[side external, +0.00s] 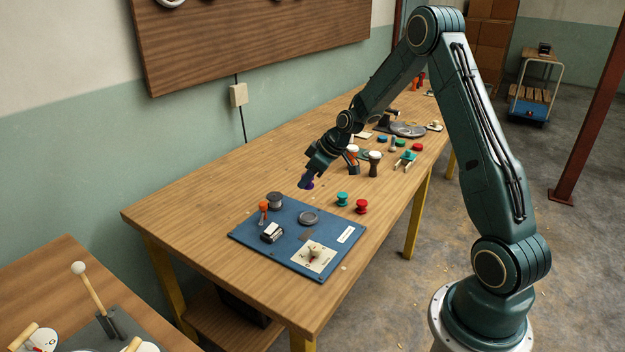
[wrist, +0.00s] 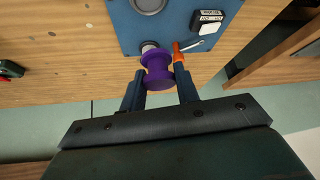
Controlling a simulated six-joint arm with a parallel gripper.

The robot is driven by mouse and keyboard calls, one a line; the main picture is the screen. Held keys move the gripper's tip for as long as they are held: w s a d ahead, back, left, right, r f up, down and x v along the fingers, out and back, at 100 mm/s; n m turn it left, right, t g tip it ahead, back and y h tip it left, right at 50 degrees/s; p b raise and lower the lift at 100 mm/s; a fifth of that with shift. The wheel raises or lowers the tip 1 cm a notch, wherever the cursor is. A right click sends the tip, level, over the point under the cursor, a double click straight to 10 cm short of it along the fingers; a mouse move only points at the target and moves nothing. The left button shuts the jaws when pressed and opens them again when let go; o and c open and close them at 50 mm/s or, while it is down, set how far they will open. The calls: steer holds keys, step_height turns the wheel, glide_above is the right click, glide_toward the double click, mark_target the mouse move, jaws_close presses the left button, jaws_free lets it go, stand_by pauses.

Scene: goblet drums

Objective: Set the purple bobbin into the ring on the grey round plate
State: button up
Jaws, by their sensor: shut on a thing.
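The purple bobbin (wrist: 158,68) is between the two fingers of my gripper (wrist: 160,82) in the wrist view. In the side view the bobbin (side external: 308,186) is a small purple patch under my gripper (side external: 309,180), above the table and behind the blue board. A grey round plate (side external: 309,217) with a raised ring lies on the blue board (side external: 338,218), forward of the bobbin; its ring looks empty. Part of this plate (wrist: 149,4) shows at the top of the wrist view.
On the board stand a dark grey spool (side external: 275,201), an orange-topped piece (side external: 263,207), a black-and-white switch (side external: 272,232) and a cream dial plate (side external: 314,256). Green (side external: 342,199) and red (side external: 361,206) bobbins stand right of it. Drums and a larger grey disc (side external: 407,130) are farther back.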

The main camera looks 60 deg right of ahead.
glide_above(302, 216)
steer(key=s, duration=0.2)
steer(key=f, duration=0.6)
steer(key=shift+d, duration=0.25)
steer(key=shift+f, duration=2.1)
steer(key=shift+f, duration=0.7)
steer(key=o, duration=0.9)
steer(key=shift+r, duration=0.1)
steer(key=shift+o, duration=0.2)
steer(key=shift+r, duration=0.45)
steer(key=shift+s+r, duration=0.15)
steer(key=shift+r, duration=0.2)
steer(key=v, duration=1.1)
steer(key=shift+r, duration=0.3)
